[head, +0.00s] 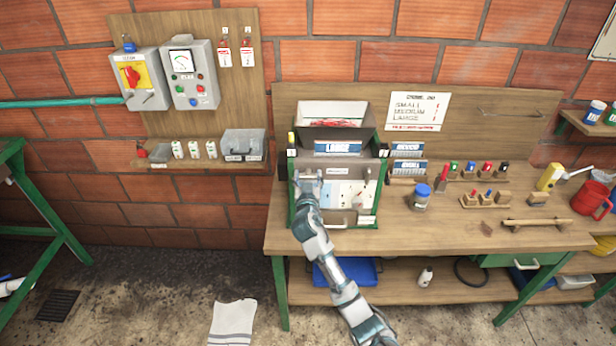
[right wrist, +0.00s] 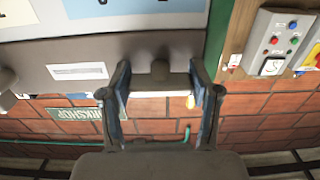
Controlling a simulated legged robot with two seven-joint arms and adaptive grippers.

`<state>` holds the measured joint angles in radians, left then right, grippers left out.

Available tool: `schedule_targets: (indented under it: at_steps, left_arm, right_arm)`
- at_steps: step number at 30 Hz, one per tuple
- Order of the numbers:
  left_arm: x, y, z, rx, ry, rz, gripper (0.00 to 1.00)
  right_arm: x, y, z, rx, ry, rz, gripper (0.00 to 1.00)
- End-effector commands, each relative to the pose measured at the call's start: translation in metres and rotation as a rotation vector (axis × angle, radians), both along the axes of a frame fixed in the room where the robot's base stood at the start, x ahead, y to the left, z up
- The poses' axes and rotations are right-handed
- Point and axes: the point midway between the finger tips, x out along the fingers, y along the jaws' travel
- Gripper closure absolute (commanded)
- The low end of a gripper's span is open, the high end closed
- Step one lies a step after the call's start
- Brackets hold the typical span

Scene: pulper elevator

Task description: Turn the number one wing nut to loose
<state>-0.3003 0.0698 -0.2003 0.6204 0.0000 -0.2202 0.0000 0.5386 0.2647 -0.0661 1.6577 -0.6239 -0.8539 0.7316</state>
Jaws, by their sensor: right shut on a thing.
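The pulper stand (head: 335,160) is a green-framed box with a grey front panel on the workbench. My right gripper (head: 308,176) is at the left end of that panel and hides the part there. In the right wrist view, my right gripper (right wrist: 161,82) has its fingers on either side of a small dark wing nut (right wrist: 160,70) and is shut on it. A second wing nut (right wrist: 8,78) shows at the left edge of that view; in the head view it is at the panel's right end (head: 368,175). I cannot read a number on either. My left gripper is not in view.
A blue-lidded jar (head: 420,197) stands right of the stand. Several small coloured items on wooden blocks (head: 478,200) are farther right. A blue tray (head: 347,271) lies on the lower shelf. Control boxes (head: 190,75) hang on the wall board at left.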

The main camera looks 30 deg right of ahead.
Motion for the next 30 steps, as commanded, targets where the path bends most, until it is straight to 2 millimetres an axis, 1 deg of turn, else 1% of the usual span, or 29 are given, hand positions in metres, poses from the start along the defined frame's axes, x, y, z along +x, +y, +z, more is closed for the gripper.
schedule_targets:
  at_steps: [2, 5, 6, 8, 9, 17, 20, 23, 30]
  left_arm:
    - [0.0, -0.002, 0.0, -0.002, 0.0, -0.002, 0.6]
    - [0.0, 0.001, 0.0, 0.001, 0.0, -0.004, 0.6]
    - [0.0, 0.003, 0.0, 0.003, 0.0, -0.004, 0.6]
    - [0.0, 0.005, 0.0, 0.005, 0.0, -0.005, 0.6]
    - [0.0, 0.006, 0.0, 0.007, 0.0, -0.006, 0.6]
    - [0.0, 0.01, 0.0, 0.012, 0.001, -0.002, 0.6]
    - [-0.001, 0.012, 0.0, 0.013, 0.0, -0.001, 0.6]
    - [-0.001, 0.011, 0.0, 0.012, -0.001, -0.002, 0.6]
    - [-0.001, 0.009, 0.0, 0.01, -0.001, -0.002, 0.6]
  right_arm:
    - [0.0, 0.0, 0.002, -0.002, -0.005, 0.0, 0.73]
    - [0.0, 0.0, 0.002, -0.001, -0.005, 0.001, 0.73]
    - [0.0, -0.001, 0.002, -0.001, -0.005, 0.001, 0.31]
    - [0.0, -0.001, 0.002, -0.001, -0.005, 0.001, 0.16]
    - [0.0, -0.001, 0.002, 0.0, -0.004, 0.001, 0.12]
    - [0.001, -0.002, 0.0, 0.001, -0.002, 0.001, 0.12]
    - [-0.002, 0.001, -0.001, 0.002, -0.002, 0.002, 0.12]
    - [-0.012, 0.008, -0.001, 0.002, -0.002, 0.003, 0.12]
    - [-0.058, 0.035, -0.002, 0.005, -0.003, 0.003, 0.12]
